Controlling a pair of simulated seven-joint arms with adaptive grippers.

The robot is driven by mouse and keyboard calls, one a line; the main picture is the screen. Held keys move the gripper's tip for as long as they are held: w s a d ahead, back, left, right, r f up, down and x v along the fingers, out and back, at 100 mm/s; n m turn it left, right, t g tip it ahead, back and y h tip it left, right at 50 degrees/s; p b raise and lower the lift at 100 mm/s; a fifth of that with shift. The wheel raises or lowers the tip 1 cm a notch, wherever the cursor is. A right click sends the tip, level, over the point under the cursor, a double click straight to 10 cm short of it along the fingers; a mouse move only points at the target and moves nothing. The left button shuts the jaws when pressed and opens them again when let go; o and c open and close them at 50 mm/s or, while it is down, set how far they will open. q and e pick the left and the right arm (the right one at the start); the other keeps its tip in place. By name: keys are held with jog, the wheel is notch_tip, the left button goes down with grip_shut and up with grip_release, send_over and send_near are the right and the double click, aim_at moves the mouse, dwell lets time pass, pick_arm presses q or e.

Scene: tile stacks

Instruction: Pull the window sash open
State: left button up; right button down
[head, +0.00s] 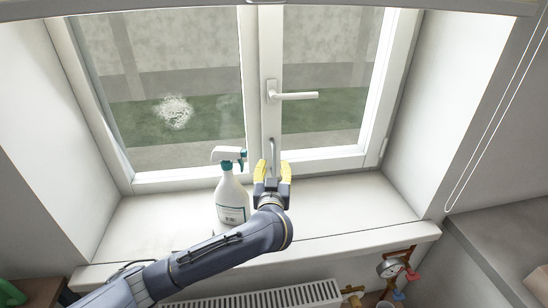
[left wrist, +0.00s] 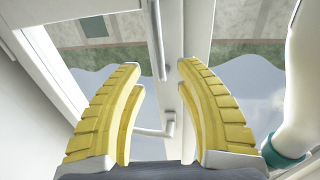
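The window sash (head: 323,155) is the right-hand white-framed pane and looks closed against the frame. Its lever handle (head: 295,96) points sideways to the right. A slim grey pull handle (head: 272,148) sits lower on the sash's left upright; it also shows in the left wrist view (left wrist: 158,45). My left gripper (head: 272,164) has yellow fingers and is at the pull handle's lower part. In the left wrist view the fingers (left wrist: 160,66) are apart, with the handle between them in the picture; I cannot tell whether they touch it. My right gripper is not in view.
A white spray bottle (head: 231,199) with a teal neck stands on the sill (head: 340,208), close left of my left gripper. The sill is clear to the right. A radiator (head: 262,297) and a gauge with valves (head: 390,266) are below. A cord loop (head: 489,130) hangs at right.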

aim_at(274, 158)
pick_arm(q)
jog(key=shift+w+a, duration=0.1)
jog(key=shift+w, duration=2.8)
jog(key=shift+o, duration=0.4)
grip_shut()
